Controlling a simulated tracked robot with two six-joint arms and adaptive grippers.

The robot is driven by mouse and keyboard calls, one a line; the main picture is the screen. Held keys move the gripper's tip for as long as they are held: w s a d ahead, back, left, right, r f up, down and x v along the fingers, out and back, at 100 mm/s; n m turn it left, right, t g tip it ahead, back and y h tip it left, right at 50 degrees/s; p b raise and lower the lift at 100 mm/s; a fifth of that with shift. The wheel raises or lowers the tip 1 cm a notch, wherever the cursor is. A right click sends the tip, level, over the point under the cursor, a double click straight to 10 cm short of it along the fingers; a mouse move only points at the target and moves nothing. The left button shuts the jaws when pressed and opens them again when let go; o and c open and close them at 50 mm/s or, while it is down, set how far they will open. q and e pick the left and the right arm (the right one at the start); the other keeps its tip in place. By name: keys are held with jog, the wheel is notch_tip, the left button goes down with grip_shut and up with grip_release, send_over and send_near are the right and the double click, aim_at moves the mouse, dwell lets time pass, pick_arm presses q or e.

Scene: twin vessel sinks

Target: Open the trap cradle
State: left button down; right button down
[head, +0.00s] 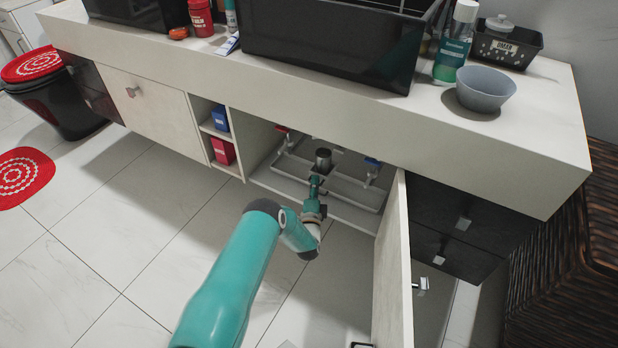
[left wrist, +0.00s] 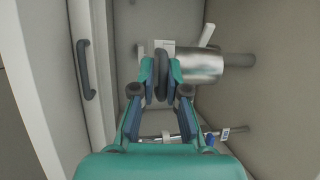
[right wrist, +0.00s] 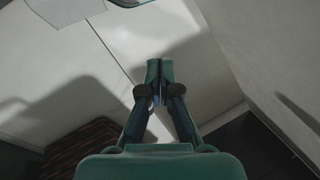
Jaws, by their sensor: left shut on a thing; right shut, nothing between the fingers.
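The open cabinet under the right sink shows a metal trap cylinder (head: 323,158) among pipes. My left gripper (head: 315,183) reaches into this cabinet, just in front of the trap. In the left wrist view, the left fingers (left wrist: 161,75) are shut on an upright dark grey handle (left wrist: 161,62). The shiny trap cylinder (left wrist: 198,65) lies just right of that handle. I cannot tell how the handle joins the cradle, as the fingers hide part of it. My right gripper (right wrist: 160,70) is shut and empty in the right wrist view, over pale surfaces.
The cabinet door (head: 393,265) stands open right of my left arm. A second dark handle (left wrist: 86,70) is on the pale left side in the left wrist view. Red and blue valves flank the trap. A grey bowl (head: 485,88) stands on the counter (head: 540,150).

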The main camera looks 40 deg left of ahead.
pick_arm(q)
jog(key=shift+w+r, duration=0.1)
jog(key=shift+r, duration=0.05)
jog(key=c, duration=1.3)
grip_release()
jog(key=shift+o, duration=0.2)
jog(key=v, duration=1.2)
